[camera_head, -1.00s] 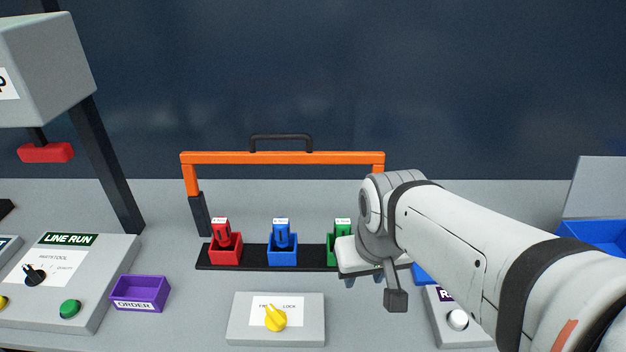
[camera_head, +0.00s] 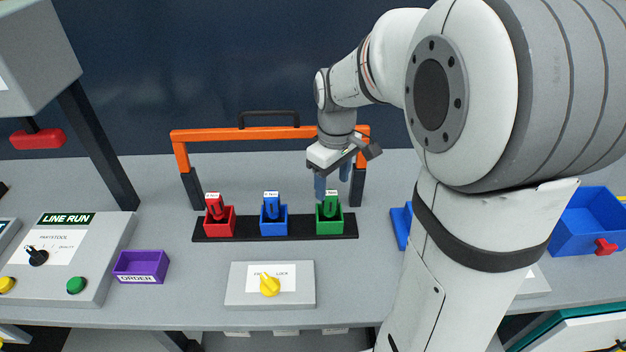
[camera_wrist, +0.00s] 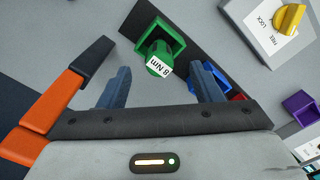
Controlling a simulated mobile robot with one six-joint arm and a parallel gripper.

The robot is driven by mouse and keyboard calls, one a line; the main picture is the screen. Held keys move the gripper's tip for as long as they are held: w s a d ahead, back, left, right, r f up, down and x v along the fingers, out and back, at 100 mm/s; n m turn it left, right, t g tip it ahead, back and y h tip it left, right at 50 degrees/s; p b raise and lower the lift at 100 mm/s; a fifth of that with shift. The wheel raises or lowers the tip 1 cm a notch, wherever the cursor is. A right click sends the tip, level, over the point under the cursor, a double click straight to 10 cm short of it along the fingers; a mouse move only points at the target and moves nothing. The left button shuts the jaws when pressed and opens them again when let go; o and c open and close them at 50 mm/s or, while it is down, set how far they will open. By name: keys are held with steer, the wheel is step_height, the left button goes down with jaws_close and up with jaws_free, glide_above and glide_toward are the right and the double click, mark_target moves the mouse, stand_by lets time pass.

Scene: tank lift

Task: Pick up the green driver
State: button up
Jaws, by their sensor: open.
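The green driver (camera_head: 329,205) stands upright in a green holder (camera_head: 329,222) at the right end of a black rack strip (camera_head: 250,229). In the wrist view the green driver (camera_wrist: 158,58) shows its white label reading "8 Nm", with the green holder (camera_wrist: 162,32) around its base. My gripper (camera_head: 332,188) is open and empty, with its fingers pointing down just above and behind the driver. In the wrist view my gripper's fingers (camera_wrist: 165,85) stand apart, one on each side of the driver's label end.
A red driver (camera_head: 214,206) and a blue driver (camera_head: 271,206) stand in holders to the left. An orange guard bar (camera_head: 240,133) spans behind the rack. A lock box with a yellow knob (camera_head: 269,285) lies in front, a purple order bin (camera_head: 140,266) at left. A blue bin (camera_head: 590,228) is far right.

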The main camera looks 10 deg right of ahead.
mark_target(330, 192)
steer(key=f, duration=0.5)
steer(key=f+p, duration=0.1)
steer(key=f, duration=0.1)
steer(key=shift+w+a+f, duration=0.1)
steer(key=shift+w+f, duration=0.25)
steer(key=shift+w, duration=0.05)
steer(key=shift+c, duration=0.5)
steer(key=c, duration=1.1)
steer(key=shift+r, duration=0.1)
